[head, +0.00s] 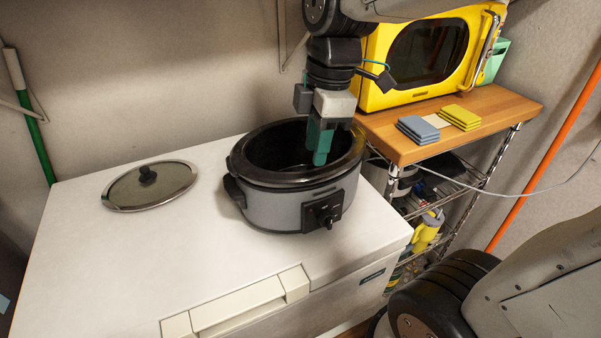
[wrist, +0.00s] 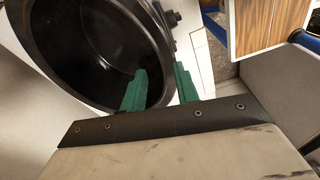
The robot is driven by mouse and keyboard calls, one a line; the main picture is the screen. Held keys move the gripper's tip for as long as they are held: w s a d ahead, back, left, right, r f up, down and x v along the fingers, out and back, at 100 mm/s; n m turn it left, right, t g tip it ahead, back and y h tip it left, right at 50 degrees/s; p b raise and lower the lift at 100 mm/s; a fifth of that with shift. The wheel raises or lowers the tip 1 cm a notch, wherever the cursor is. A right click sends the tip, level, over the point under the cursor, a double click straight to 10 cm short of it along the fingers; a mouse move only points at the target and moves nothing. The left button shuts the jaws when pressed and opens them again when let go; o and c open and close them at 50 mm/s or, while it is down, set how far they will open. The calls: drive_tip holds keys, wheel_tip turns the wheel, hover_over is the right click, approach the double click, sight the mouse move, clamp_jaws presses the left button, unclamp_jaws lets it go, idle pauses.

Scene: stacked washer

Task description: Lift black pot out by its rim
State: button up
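The black pot (head: 262,152) is the dark oval insert seated in a grey slow cooker base (head: 270,210) on the white chest top. It is uncovered and looks empty. In the wrist view the pot (wrist: 85,45) fills the upper left. My gripper (head: 321,150) points down at the pot's right side. In the wrist view its green fingers (wrist: 160,72) are apart, one over the pot's inside and one toward the outside, with the rim between them. I see no clear contact with the rim. In the head view the far finger is partly hidden.
A glass lid (head: 150,186) with a black knob lies left of the cooker. The white chest (head: 120,260) has free room in front. A yellow microwave (head: 430,55) and sponges (head: 418,128) stand on a wooden-topped rack (head: 500,105) close on the right.

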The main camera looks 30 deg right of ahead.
sight(313, 169)
drive_tip(key=f, duration=0.4)
drive_tip(key=shift+a+f, duration=0.25)
drive_tip(key=shift+f, duration=0.1)
clamp_jaws()
drive_tip(key=shift+w, duration=0.1)
drive_tip(key=shift+r, duration=0.2)
wheel_tip(313, 169, up, 41)
idle(3.1)
